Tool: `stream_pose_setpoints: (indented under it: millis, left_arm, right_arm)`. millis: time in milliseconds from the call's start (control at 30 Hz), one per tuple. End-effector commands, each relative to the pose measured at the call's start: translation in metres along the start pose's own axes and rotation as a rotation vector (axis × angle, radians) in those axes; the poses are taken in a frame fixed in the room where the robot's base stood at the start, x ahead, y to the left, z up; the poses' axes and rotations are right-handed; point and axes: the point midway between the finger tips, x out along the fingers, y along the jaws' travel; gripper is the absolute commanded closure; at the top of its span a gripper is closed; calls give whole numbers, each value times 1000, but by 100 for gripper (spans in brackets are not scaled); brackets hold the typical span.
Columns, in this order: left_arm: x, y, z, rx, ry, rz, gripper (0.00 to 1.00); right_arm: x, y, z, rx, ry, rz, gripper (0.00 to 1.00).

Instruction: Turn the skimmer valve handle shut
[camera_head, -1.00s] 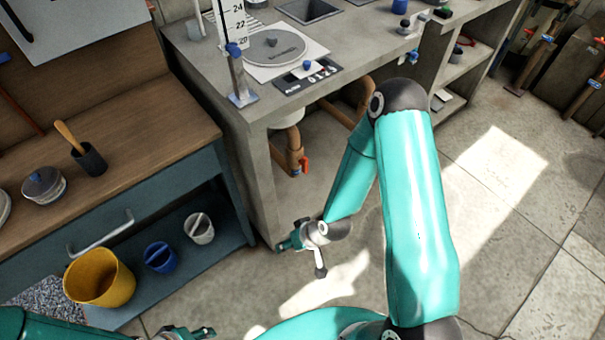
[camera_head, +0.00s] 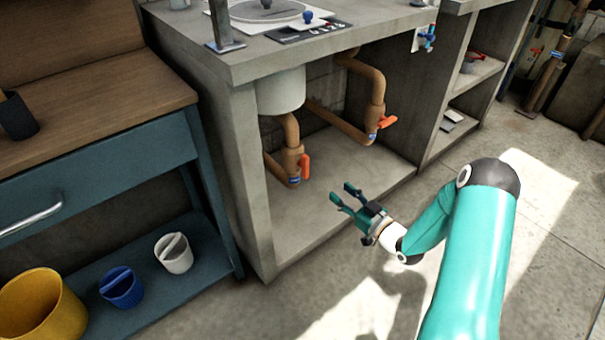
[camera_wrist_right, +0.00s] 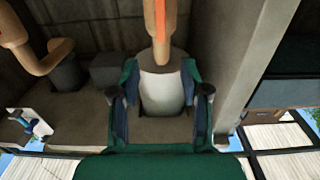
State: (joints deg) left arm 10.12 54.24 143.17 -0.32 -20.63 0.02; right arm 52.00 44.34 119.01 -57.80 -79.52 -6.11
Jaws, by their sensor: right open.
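Two pipe valves with orange handles sit in the open bay under the counter. The left handle (camera_head: 305,165) is on the pipe below a white cylinder (camera_head: 281,92) and appears roughly upright, along its pipe. The right handle (camera_head: 387,121) sticks out sideways from the rear pipe. Their blue labels are too small to read, so I cannot tell which is the skimmer valve. My right gripper (camera_head: 341,192) is open and empty, in front of the bay and apart from both handles. In the right wrist view, an orange handle (camera_wrist_right: 160,18) shows beyond the open fingers. My left gripper is out of view.
The counter's left side wall (camera_head: 251,180) and the middle partition (camera_head: 410,110) bound the bay. The bay floor (camera_head: 325,215) is clear. A blue bench with a yellow bucket (camera_head: 42,305), blue bucket (camera_head: 121,288) and white bucket (camera_head: 174,253) stands left.

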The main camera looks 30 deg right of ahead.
Motion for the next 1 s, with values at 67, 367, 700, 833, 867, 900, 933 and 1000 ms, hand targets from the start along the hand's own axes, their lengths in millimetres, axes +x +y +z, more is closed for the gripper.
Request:
stream_pose_setpoints:
  millis: [67,367,700,833,867,900,933,1000]
  left_arm:
    - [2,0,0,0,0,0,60]
    - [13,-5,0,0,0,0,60]
    - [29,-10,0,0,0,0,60]
    - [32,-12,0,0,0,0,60]
    - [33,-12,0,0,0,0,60]
    - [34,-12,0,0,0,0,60]
    - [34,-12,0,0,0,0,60]
    - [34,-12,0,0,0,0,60]
  right_arm:
    - [8,-1,0,-1,2,-4,54]
    - [64,-2,1,-2,2,-5,54]
    - [134,-2,2,1,0,-3,54]
    - [151,-2,2,2,-2,-1,54]
    - [154,-1,2,2,-2,-1,54]
    - [157,-1,1,2,-2,-1,54]
    - [159,-1,1,2,-2,0,54]
    - [162,-1,1,2,-2,0,54]
